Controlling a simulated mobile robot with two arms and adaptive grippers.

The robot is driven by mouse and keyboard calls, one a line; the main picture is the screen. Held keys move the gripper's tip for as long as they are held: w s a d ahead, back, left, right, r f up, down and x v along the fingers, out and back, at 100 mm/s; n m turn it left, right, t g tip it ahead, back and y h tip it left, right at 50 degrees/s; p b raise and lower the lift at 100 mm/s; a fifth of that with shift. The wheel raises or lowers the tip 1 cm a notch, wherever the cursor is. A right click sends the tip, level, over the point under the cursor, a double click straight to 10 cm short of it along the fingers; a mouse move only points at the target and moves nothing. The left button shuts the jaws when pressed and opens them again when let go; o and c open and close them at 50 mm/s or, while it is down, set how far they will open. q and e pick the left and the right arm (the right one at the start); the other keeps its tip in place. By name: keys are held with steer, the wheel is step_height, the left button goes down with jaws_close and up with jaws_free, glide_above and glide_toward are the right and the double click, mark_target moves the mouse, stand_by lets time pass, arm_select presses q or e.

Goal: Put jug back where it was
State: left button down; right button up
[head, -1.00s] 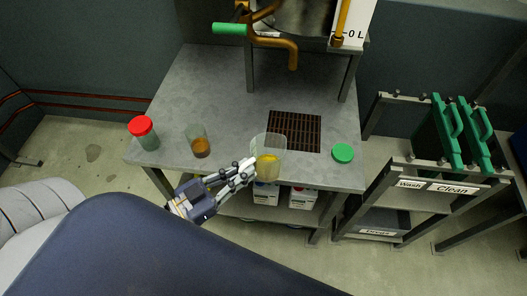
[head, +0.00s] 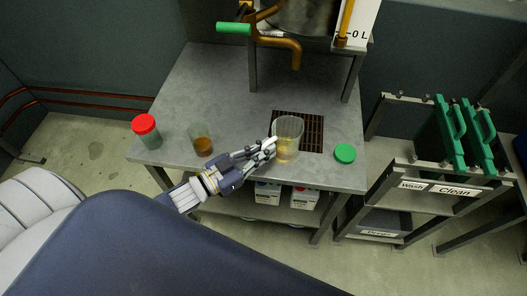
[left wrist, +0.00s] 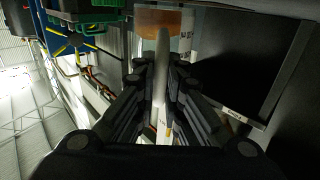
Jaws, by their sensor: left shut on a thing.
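The clear jug (head: 289,128) with a little yellow liquid is at the near edge of the dark drain grate (head: 309,130), below and in front of the brass spout (head: 294,59). It looks upright; I cannot tell whether it touches the table. My left gripper (head: 270,147) is shut on the jug's left side. In the left wrist view the fingers (left wrist: 160,75) close around a pale upright handle, with the jug's amber liquid (left wrist: 165,24) beyond. My right gripper is not in view.
On the grey table (head: 215,90), a beaker of brown liquid (head: 202,143) and a red-capped jar (head: 146,131) stand left. A green lid (head: 345,153) lies right of the grate. The table's back left is clear. A rack with green-handled items (head: 449,135) stands right.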

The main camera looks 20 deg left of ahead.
arm_select(q)
steer(key=shift+f, duration=0.25)
steer(key=shift+f, duration=0.1)
steer(key=c, duration=1.7)
jaws_free()
steer(key=shift+f, duration=0.1)
steer(key=v, duration=1.2)
steer(key=shift+s+r, duration=0.1)
steer(key=shift+r, duration=0.1)
